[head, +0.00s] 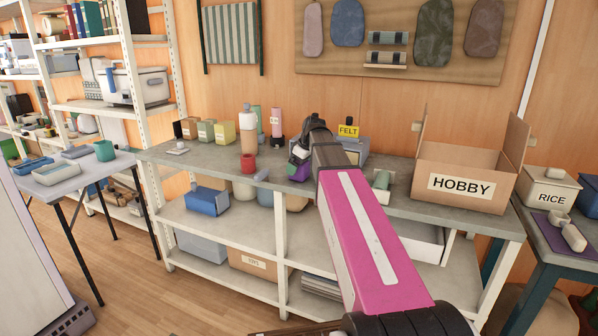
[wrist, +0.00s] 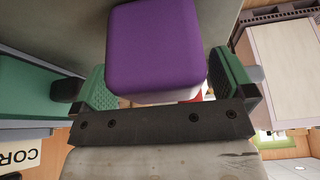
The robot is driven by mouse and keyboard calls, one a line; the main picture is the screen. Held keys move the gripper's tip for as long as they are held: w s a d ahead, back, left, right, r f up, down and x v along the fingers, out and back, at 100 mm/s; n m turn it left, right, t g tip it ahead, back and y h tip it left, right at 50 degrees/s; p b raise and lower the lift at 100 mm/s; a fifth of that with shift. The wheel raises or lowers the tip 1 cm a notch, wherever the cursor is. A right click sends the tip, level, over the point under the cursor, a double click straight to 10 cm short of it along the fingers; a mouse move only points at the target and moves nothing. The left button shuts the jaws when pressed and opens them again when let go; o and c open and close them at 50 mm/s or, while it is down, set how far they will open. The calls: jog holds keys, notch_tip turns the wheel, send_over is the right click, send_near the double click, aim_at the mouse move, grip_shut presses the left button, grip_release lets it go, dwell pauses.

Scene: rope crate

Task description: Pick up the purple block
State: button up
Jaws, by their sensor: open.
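The purple block (wrist: 155,45) fills the upper middle of the wrist view, with rounded edges and a paler side face toward me. My gripper (wrist: 165,82) is open, with one green-padded finger to the left of the block and one to the right. Narrow gaps seem to show beside the block, but I cannot tell whether either pad touches it. In the head view, my gripper (head: 300,157) is over the grey bench top, and a bit of the purple block (head: 299,172) shows under it. The rest of the block is hidden there by my arm.
An open HOBBY box (head: 465,182) stands at the right. The bench's front left is mostly clear.

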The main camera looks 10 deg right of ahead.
jog(key=shift+a+f, duration=0.1)
jog(key=shift+f, duration=0.15)
jog(key=c, duration=1.1)
jog(key=shift+r, duration=0.15)
